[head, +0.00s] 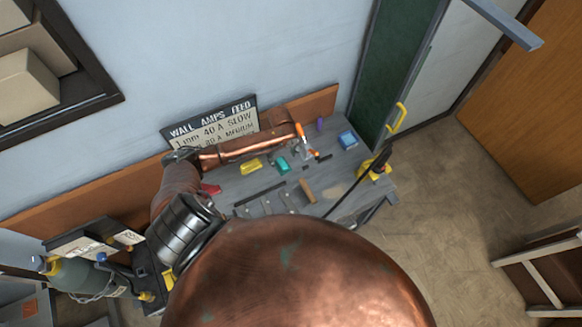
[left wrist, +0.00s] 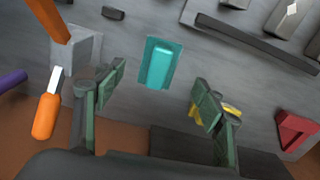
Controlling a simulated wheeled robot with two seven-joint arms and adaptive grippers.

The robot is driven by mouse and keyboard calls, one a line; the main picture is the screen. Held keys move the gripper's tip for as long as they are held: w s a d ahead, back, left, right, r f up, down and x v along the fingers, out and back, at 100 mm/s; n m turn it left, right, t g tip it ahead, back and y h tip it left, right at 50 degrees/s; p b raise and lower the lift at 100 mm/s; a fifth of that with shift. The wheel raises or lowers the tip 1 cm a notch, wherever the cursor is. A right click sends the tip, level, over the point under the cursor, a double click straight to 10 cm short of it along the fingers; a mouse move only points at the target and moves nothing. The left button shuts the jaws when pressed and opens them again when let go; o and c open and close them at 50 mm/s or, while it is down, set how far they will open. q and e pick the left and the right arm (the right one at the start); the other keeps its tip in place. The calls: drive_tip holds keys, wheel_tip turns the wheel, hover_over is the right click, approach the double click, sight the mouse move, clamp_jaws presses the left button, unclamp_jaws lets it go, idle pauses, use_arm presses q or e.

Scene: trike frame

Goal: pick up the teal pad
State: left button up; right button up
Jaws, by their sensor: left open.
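The teal pad (left wrist: 160,62) is a small block with a raised middle, lying on the grey bench top. It also shows in the head view (head: 283,164), just below the end of my left forearm. My left gripper (left wrist: 158,80) is open, with its two green fingers apart on either side of the pad in the left wrist view. Nothing is between the fingertips in their grip, and the pad appears a little beyond them. I cannot tell the exact height of the fingers above it. My right gripper is not in view.
An orange-handled tool (left wrist: 46,110) and a grey block (left wrist: 78,50) lie left of the pad in the wrist view. A yellow piece (head: 251,166), a red piece (head: 211,189), a blue block (head: 348,139) and a dark bar (head: 260,194) are also on the bench.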

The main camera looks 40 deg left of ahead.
sight(282, 163)
use_arm(q)
drive_tip(key=f, duration=0.4)
drive_tip(key=a+f, duration=0.1)
drive_tip(key=f, duration=0.2)
drive_tip(key=shift+w, duration=0.2)
drive_tip(key=shift+c, duration=0.7)
drive_tip(key=c, duration=1.1)
